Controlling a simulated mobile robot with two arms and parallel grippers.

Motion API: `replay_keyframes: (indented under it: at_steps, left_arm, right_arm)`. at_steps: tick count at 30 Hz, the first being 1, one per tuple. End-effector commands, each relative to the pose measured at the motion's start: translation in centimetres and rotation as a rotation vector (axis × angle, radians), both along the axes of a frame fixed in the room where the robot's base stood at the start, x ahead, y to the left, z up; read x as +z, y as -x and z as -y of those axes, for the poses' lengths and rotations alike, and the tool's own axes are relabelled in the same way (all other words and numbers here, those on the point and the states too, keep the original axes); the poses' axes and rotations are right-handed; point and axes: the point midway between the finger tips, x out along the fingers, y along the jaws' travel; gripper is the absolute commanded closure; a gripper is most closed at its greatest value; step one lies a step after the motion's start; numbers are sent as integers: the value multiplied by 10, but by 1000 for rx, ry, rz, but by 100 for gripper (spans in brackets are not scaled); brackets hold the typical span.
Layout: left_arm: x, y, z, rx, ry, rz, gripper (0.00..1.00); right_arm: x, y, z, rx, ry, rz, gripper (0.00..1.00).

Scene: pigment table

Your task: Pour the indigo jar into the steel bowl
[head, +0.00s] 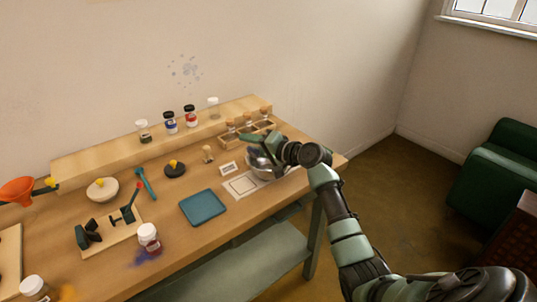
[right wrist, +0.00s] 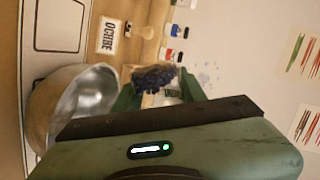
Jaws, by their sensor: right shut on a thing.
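The steel bowl (head: 268,172) stands at the right end of the table, partly hidden by my right gripper (head: 258,149). In the right wrist view the shiny bowl (right wrist: 92,92) lies beside my gripper (right wrist: 158,88). That gripper is shut on a clear jar with dark blue pigment, the indigo jar (right wrist: 154,78); part of a white label shows. The jar is held near the bowl's rim. Its exact tilt is hard to tell, and in the head view it is mostly hidden. My left gripper is not in view.
Several jars stand on the back shelf (head: 90,163), beside a wooden rack (head: 246,134). A card reading OCHRE (right wrist: 107,34) lies near the bowl. A blue tray (head: 203,207), a white bowl (head: 102,190) and a red-labelled jar (head: 149,238) are further left.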

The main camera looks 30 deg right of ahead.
Motion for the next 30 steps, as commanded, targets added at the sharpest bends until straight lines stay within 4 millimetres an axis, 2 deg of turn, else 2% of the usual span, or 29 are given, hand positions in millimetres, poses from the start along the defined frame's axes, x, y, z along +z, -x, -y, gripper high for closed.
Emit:
replay_keyframes:
  at_steps: [1,10,13,19,24,30]
  left_arm:
    - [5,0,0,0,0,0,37]
    - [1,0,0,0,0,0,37]
    - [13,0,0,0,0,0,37]
    - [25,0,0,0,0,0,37]
    - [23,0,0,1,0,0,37]
    - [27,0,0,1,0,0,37]
  right_arm:
    - [5,0,0,-1,-24,-6,100]
    - [-7,-1,2,-1,-165,-57,100]
    - [2,-1,3,-1,-213,-73,100]
    - [6,-1,4,-1,-307,-106,100]
    - [-3,-2,6,-3,-388,-135,100]
    - [-5,-2,7,-1,-452,-155,100]
